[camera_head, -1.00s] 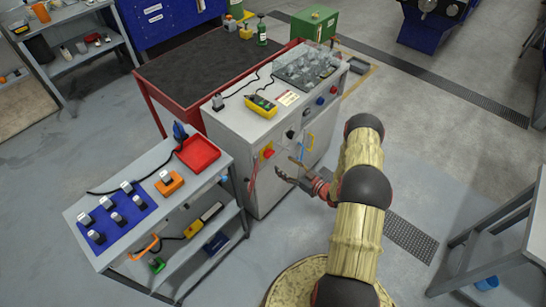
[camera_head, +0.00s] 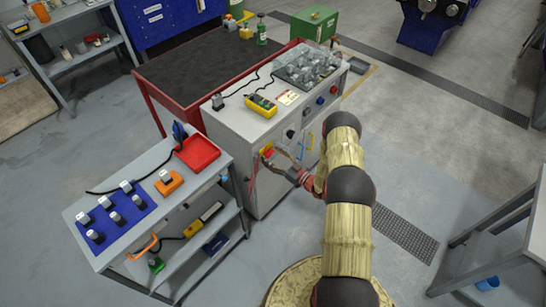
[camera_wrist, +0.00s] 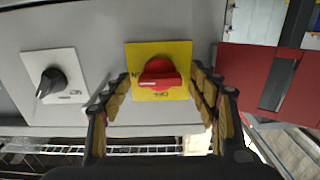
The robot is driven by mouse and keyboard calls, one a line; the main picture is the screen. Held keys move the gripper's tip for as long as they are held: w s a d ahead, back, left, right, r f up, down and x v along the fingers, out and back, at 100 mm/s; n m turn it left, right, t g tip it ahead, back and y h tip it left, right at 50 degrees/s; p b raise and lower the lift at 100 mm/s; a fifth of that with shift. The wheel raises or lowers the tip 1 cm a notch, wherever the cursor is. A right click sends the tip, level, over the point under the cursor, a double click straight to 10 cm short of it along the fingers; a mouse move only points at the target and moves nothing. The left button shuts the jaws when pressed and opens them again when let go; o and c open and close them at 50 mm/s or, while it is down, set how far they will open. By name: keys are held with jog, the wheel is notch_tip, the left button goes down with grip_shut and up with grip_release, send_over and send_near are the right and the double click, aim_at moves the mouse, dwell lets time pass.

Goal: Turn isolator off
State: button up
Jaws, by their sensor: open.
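The isolator is a red rotary knob (camera_wrist: 160,74) on a yellow square plate (camera_wrist: 183,51), on the grey cabinet front. The wrist view shows lettering on the plate above and below the knob, partly readable. In the head view the isolator (camera_head: 266,151) sits at the left part of the cabinet's front, by my gripper's tips. My gripper (camera_wrist: 160,95) is open, with one padded finger on each side of the knob. I cannot tell whether either finger touches it. My gripper (camera_head: 273,157) partly covers the isolator in the head view.
A black rotary switch on a white plate (camera_wrist: 66,75) is left of the isolator in the wrist view. The grey cabinet (camera_head: 225,130) carries a yellow pendant (camera_head: 261,105) on top. A grey cart (camera_head: 105,257) with a red tray (camera_head: 198,152) stands close on the left.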

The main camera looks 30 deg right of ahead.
jog(key=shift+c, duration=0.4)
jog(key=c, duration=1.1)
jog(key=n+b, duration=1)
jog(key=n, duration=0.3)
jog(key=shift+f+n, duration=0.1)
jog(key=shift+n, duration=0.2)
jog(key=shift+n+b, duration=1.65)
jog(key=shift+n, duration=0.45)
